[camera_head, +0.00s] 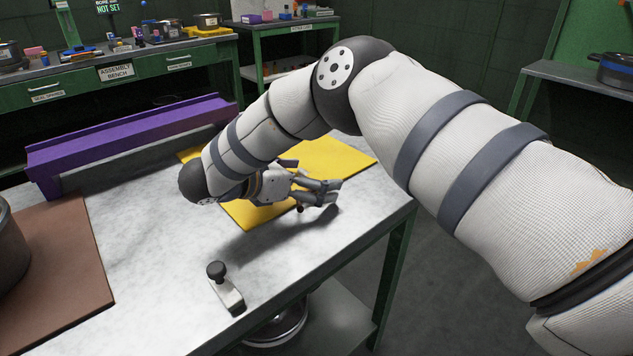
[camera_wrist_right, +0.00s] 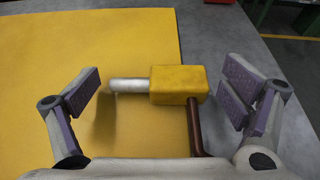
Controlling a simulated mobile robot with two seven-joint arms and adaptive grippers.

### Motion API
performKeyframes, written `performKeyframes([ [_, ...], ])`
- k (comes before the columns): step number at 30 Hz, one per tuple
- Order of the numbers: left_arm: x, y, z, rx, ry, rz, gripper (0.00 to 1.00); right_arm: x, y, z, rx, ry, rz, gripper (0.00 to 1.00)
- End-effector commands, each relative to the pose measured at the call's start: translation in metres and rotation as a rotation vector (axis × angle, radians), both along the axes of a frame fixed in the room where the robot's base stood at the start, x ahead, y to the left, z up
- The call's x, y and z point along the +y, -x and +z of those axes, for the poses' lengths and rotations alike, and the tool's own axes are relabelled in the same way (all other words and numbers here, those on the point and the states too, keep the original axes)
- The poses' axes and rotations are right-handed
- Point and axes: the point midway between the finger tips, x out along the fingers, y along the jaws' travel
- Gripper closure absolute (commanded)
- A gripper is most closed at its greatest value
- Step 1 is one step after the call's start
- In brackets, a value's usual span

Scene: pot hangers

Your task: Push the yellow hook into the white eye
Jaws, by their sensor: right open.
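The yellow hook (camera_wrist_right: 180,85) shows in the right wrist view as a yellow block with a pale rod on its left and a dark brown bar bent toward me. It lies at the edge of the yellow mat. My right gripper (camera_head: 318,191) is open, low over the table. In the wrist view its fingers (camera_wrist_right: 165,90) stand on either side of the hook, with gaps on both sides. In the head view my arm and fingers mostly hide the hook. I cannot make out a white eye for certain. My left gripper is not in view.
The yellow mat (camera_head: 335,157) lies on the grey table (camera_head: 150,225). A purple rail (camera_head: 130,137) runs along the back. A pale block with a black knob (camera_head: 226,290) stands near the front edge. A brown board (camera_head: 60,270) with a dark pot is at left.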

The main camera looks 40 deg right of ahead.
Motion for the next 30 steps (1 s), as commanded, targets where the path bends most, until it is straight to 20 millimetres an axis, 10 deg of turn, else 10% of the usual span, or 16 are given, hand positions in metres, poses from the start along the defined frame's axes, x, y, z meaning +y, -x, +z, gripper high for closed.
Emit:
performKeyframes([
  [4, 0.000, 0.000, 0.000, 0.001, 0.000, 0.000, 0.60, 0.001, 0.000, 0.000, 0.001, 0.000, 0.001, 0.10],
  [11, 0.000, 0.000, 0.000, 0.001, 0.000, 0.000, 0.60, 0.001, 0.000, 0.000, 0.001, 0.000, 0.000, 0.59],
  [22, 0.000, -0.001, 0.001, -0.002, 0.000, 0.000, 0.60, 0.001, 0.000, 0.009, -0.001, 0.001, 0.000, 0.59],
  [30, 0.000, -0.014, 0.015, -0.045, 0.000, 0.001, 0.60, 0.024, 0.017, 0.073, -0.008, 0.001, 0.004, 0.59],
])
